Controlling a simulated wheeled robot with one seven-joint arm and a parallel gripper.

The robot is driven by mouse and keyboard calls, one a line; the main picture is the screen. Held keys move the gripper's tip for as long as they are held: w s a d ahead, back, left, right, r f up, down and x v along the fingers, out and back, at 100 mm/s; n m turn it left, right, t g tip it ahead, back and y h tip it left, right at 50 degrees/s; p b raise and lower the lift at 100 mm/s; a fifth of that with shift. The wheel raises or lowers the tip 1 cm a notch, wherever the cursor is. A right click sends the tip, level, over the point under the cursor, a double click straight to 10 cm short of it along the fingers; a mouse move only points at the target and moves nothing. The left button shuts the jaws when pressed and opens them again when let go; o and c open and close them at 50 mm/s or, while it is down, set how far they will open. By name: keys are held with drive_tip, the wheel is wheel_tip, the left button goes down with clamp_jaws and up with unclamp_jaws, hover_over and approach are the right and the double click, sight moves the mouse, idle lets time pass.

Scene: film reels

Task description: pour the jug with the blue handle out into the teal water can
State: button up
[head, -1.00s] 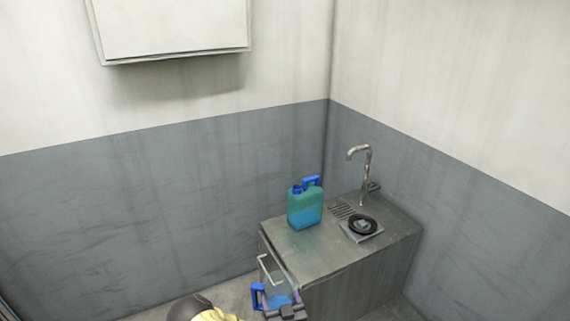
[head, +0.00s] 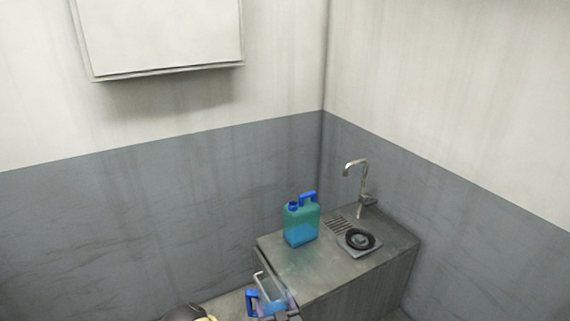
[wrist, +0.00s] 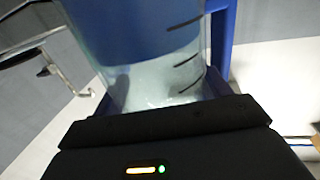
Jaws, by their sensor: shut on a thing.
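The jug with the blue handle (head: 252,302) is at the lower edge of the head view, in front of the counter's left front corner. My gripper (head: 277,314) is shut on it, partly cut off by the frame. In the wrist view the clear jug (wrist: 150,75) fills the middle, with dark measuring marks and its blue handle (wrist: 222,45) at the right. Something blue and pale shows through its wall; I cannot tell its level. The teal water can (head: 301,224) stands upright on the counter, beyond the jug, with a blue handle and a blue neck at its top left.
The grey counter (head: 318,278) has a tap (head: 356,180), a drain grille (head: 340,225) and a black round thing on a plate (head: 359,239) right of the can. A metal rail (head: 262,284) is at the counter's left front. A wall cabinet (head: 158,38) hangs upper left.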

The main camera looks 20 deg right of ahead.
wheel_tip(320, 180, up, 9)
drive_tip(key=p, duration=0.7)
drive_tip(key=shift+f, duration=0.2)
drive_tip(key=w+d+r+m+g+h, duration=0.3)
drive_tip(key=d+r+m+h, duration=0.2)
drive_tip(key=d+r+h, duration=0.2)
drive_tip(key=w+d+r+m+g+h, duration=0.4)
drive_tip(key=d+r+m+h, duration=0.1)
drive_tip(key=d+r+h, duration=0.2)
wheel_tip(320, 180, up, 3)
drive_tip(key=shift+d+f+m+b, duration=0.1)
drive_tip(key=shift+d+m+b, duration=0.2)
drive_tip(key=shift+d, duration=0.2)
